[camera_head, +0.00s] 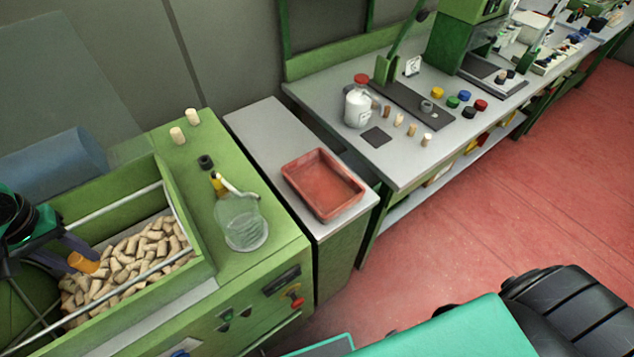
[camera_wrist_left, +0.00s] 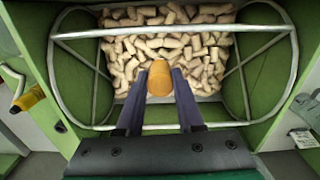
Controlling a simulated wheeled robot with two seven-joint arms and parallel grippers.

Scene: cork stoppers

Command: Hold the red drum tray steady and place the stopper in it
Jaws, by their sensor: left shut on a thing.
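My left gripper (camera_head: 82,256) reaches into a green bin of pale corks at the lower left. It is shut on an orange-tan stopper (camera_head: 84,264), darker than the corks below. The left wrist view shows the stopper (camera_wrist_left: 160,78) upright-looking between the two dark fingertips (camera_wrist_left: 160,88), with the cork pile behind it. I cannot tell whether it touches the corks. The red tray (camera_head: 325,186) lies on a grey-topped cabinet, well to the right of my left gripper, and looks empty. No gripper is at the tray. My right gripper is not in view.
The green bin (camera_head: 195,235) has raised walls, and metal rails cross it. A clear flask (camera_head: 243,225), a black ring (camera_head: 206,162) and two pale corks (camera_head: 178,136) stand between bin and tray. A bench (camera_head: 400,165) with a white jar (camera_head: 358,107) is beyond.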

